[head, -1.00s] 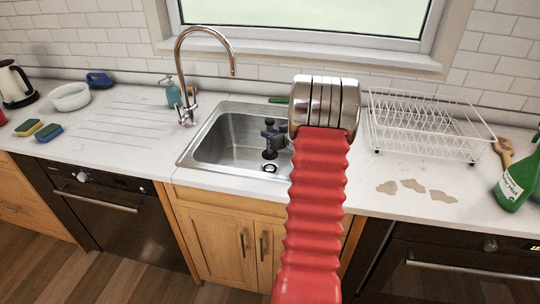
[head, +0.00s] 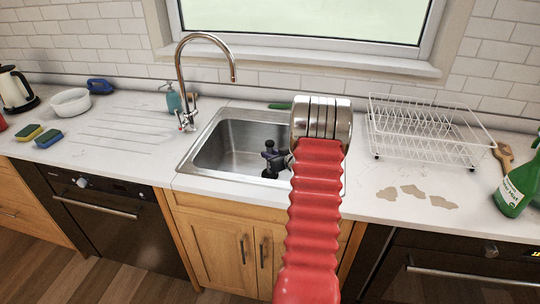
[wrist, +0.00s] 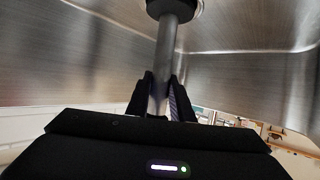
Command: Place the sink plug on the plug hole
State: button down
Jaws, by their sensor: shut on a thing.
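My gripper (head: 273,160) is low inside the steel sink (head: 222,148), beside my red arm. In the wrist view my gripper (wrist: 160,95) has its two black fingers shut on the metal stem of the sink plug (wrist: 166,55). The dark wide end of the plug (wrist: 174,8) is at the top edge of that view and partly cut off.
A chrome tap (head: 181,85) arches over the sink's left side. A white dish rack (head: 425,130) stands to the right. A teal soap bottle (head: 174,102) is behind the tap. The sink walls surround my gripper, with free room to its left.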

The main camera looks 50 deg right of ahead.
dwell(0.3)
jog(key=c, duration=1.6)
grip_release()
jog(key=shift+o, duration=0.2)
jog(key=shift+s+r, duration=0.1)
jog(key=shift+s, duration=0.05)
jog(key=v, duration=0.7)
jog(key=shift+a+r, duration=0.1)
